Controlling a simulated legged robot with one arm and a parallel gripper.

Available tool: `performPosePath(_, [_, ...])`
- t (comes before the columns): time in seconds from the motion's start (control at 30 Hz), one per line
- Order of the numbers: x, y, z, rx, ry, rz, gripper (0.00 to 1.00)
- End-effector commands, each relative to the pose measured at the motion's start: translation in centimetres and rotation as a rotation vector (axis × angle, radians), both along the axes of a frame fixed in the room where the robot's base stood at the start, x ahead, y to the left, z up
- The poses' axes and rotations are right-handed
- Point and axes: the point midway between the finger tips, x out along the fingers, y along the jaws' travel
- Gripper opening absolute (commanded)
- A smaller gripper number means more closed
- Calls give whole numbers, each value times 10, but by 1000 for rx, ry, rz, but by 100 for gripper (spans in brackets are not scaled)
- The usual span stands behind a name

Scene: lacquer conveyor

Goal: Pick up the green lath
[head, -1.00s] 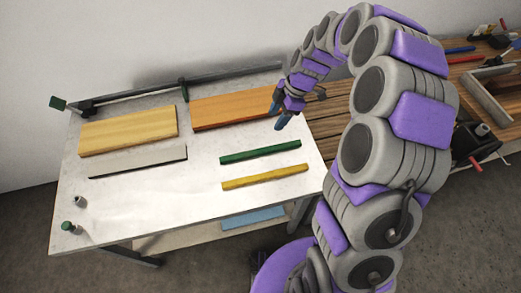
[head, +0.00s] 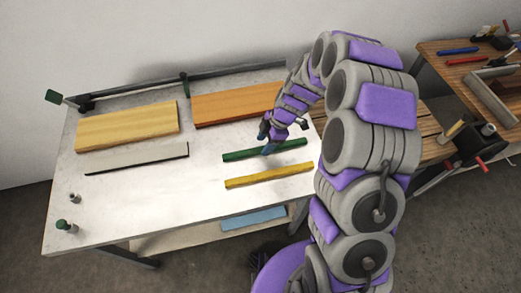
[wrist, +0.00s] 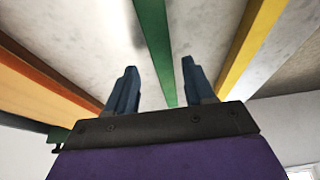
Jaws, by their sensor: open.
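The green lath (head: 236,154) lies flat on the white table, behind the yellow lath (head: 268,176). My gripper (head: 268,150) is low over the middle of the green lath and hides a small part of it in the head view. In the wrist view my gripper (wrist: 158,85) is open, with its two blue fingers apart. The green lath (wrist: 154,40) runs between the fingers in that view, nearer the right finger at its lower end. I cannot tell how far the fingertips are above the table.
The yellow lath also shows at the right in the wrist view (wrist: 250,42). A wooden workbench (head: 455,68) stands at the right.

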Motion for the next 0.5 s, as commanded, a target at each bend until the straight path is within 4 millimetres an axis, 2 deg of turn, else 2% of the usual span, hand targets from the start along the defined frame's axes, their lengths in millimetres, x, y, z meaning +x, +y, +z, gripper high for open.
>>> performPosePath(0.03, [-1, -1, -8, 2, 4, -2, 53])
performPosePath(0.13, [-3, 1, -15, 6, 5, -2, 53])
performPosePath(0.4, [-2, 11, -18, -4, 3, -2, 53])
performPosePath(0.5, [-2, 13, -19, -7, 2, -2, 46])
